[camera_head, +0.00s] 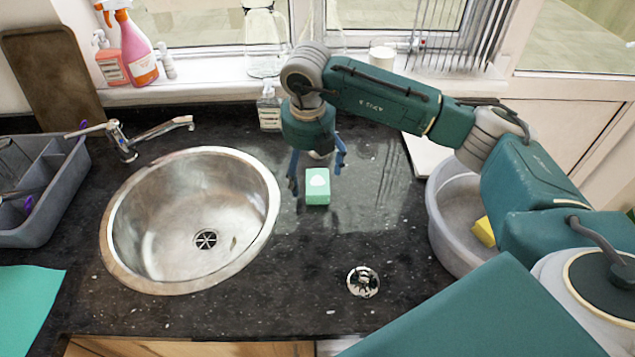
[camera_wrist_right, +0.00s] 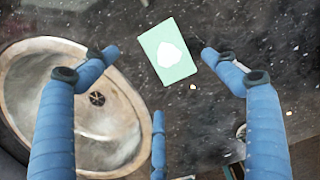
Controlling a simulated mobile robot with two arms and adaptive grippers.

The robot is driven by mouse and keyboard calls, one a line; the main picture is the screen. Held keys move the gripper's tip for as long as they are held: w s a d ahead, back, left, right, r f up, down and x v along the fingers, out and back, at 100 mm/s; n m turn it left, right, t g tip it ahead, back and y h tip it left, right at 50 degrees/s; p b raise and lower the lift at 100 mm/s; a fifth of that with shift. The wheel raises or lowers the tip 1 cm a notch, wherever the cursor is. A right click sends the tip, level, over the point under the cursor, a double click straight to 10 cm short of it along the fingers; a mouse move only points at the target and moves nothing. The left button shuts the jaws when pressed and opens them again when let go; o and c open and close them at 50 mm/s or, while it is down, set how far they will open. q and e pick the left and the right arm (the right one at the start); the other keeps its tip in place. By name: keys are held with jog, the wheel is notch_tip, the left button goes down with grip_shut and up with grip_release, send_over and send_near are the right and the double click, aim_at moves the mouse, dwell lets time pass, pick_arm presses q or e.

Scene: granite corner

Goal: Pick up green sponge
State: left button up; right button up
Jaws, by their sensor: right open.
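The green sponge (camera_head: 317,187) lies on the dark granite counter, just right of the round sink, with a white patch on its top. My right gripper (camera_head: 318,178) is above it, pointing down, with its blue fingers apart. In the right wrist view the sponge (camera_wrist_right: 168,52) lies in the gap between the fingertips of the open right gripper (camera_wrist_right: 158,54), slightly beyond them. Nothing is held, and the sponge appears to rest on the counter below. My left gripper is not in view.
The steel sink (camera_head: 190,220) is left of the sponge, with a tap (camera_head: 130,138) behind it. A soap bottle (camera_head: 269,108) stands behind the gripper. A grey basin (camera_head: 438,222) with a yellow sponge (camera_head: 484,232) is at right. A drain fitting (camera_head: 363,282) lies in front.

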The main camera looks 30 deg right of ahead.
aim_at(312, 182)
jog(key=shift+w+d+f+p, duration=0.1)
jog(key=shift+d+f+p, duration=0.1)
jog(key=shift+f+p, duration=0.15)
jog(key=f, duration=0.1)
jog(key=f+p, duration=0.2)
jog(key=shift+w+d+f, duration=0.2)
jog(key=shift+w+d, duration=0.1)
jog(key=shift+d, duration=0.1)
jog(key=shift+f, duration=0.35)
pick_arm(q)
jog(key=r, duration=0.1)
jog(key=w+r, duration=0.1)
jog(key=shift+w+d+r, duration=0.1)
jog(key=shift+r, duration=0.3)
pick_arm(e)
jog(key=shift+w+f, duration=0.1)
jog(key=shift+f, duration=0.05)
pick_arm(q)
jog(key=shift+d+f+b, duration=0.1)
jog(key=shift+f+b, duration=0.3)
jog(key=shift+b, duration=0.05)
pick_arm(e)
jog(key=shift+f, duration=0.25)
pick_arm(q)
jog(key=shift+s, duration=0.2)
pick_arm(e)
jog(key=c, duration=1)
